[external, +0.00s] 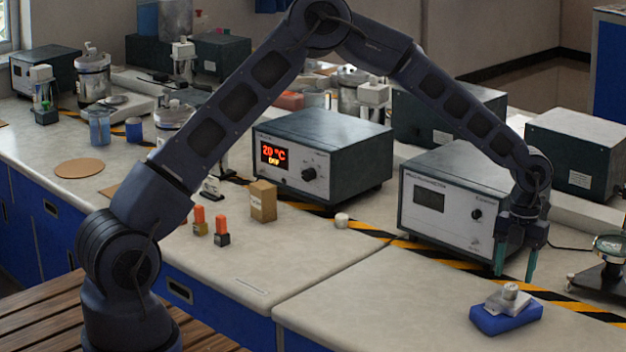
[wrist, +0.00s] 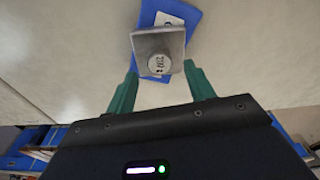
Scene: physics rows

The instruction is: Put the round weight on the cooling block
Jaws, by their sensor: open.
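A small round metal weight (external: 510,291) with a number on its top stands on a square grey metal block (external: 492,303). This block rests on a blue base (external: 505,320) at the front right of the bench. In the wrist view the weight (wrist: 156,65), the metal block (wrist: 172,42) and the blue base (wrist: 192,16) lie ahead of my fingers. My gripper (external: 516,266) points down just above and behind the weight, its green fingers open and empty. I cannot tell for sure which part is the cooling block.
A grey instrument (external: 455,205) stands close behind my gripper. A stand with a round dish (external: 608,255) is at the right edge. A heater box (external: 320,155) reading 20 °C OFF and a small white cylinder (external: 341,220) are farther left. The bench front is clear.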

